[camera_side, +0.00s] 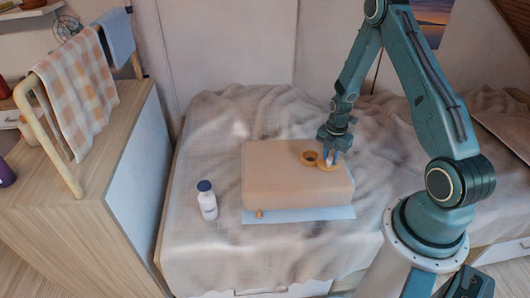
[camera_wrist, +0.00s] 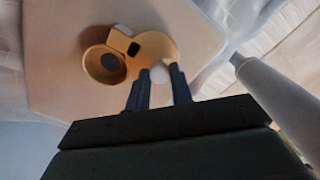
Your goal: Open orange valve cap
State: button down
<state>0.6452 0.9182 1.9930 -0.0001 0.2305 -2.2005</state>
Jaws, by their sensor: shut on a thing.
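A pale orange, box-like block (camera_side: 290,190) lies on the bed. On its top, towards the back right, sits the orange valve. Its left part is a ring (camera_side: 309,157) with a dark middle, which also shows in the wrist view (camera_wrist: 89,66). The orange valve cap (camera_side: 327,168) lies just right of the ring, joined to it; it also shows in the wrist view (camera_wrist: 160,44). My gripper (camera_side: 331,158) reaches down at the cap, its two blue fingers (camera_wrist: 160,72) close on either side of a small pale knob at the cap. The fingers hide part of the cap.
A white bottle with a blue lid (camera_side: 207,201) stands left of the block. A light blue sheet (camera_side: 300,215) lies under the block's front edge, with a small orange piece (camera_side: 260,214) there. A wooden cabinet (camera_side: 75,210) stands at the left.

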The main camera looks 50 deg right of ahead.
aim_at(330, 159)
jog(key=c, duration=1.2)
grip_release()
jog(key=shift+r, duration=0.15)
notch_tip(330, 159, up, 14)
jog(key=shift+f, duration=0.25)
jog(key=shift+r, duration=0.1)
